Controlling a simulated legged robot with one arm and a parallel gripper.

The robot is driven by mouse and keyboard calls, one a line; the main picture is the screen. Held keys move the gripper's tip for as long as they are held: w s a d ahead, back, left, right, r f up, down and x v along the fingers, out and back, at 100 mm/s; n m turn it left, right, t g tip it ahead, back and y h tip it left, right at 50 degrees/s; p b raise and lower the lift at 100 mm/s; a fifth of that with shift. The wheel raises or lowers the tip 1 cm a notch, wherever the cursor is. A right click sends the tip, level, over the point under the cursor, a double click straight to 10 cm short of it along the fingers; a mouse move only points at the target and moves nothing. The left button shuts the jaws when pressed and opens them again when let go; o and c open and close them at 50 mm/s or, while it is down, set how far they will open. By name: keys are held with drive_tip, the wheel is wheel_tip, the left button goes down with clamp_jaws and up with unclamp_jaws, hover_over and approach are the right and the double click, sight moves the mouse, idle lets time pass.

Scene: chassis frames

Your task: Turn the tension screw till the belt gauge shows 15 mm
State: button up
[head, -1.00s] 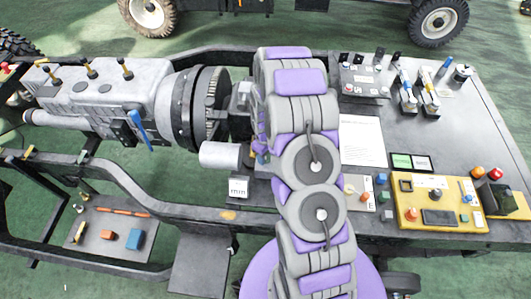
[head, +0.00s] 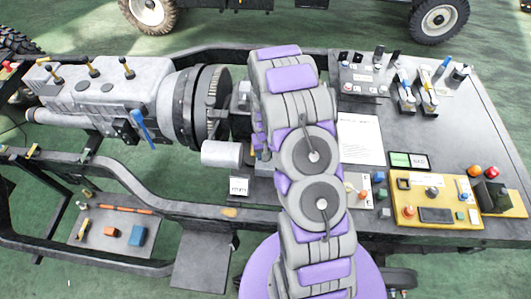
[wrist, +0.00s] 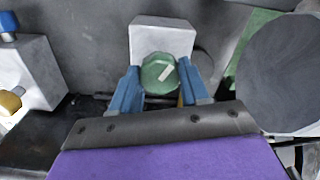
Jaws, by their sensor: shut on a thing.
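In the wrist view a round green knob (wrist: 160,73) with a pale pointer mark sits in front of a white block (wrist: 163,35). It appears to be the tension screw's head. My gripper (wrist: 162,92) has its blue fingers closed around the knob from both sides. The pointer mark slants up to the right. In the head view my arm covers the knob and most of my gripper. A small white plate marked "mm" (head: 238,186) stands left of my arm, possibly the belt gauge. Its reading is too small to make out.
A grey cylinder (head: 221,154) lies close left of my arm; a large round grey end (wrist: 285,72) is right of my fingers. A white block with a blue top (wrist: 28,70) is at left. A yellow control panel (head: 440,214) sits on the right-hand bench.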

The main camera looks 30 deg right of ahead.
drive_tip(key=shift+w+r, duration=0.1)
drive_tip(key=shift+w, duration=0.15)
drive_tip(key=o, duration=0.8)
drive_tip(key=shift+o, duration=1.3)
drive_tip(key=shift+s, duration=0.1)
wheel_tip(320, 180, up, 17)
drive_tip(key=p, duration=0.1)
drive_tip(key=shift+r, duration=0.1)
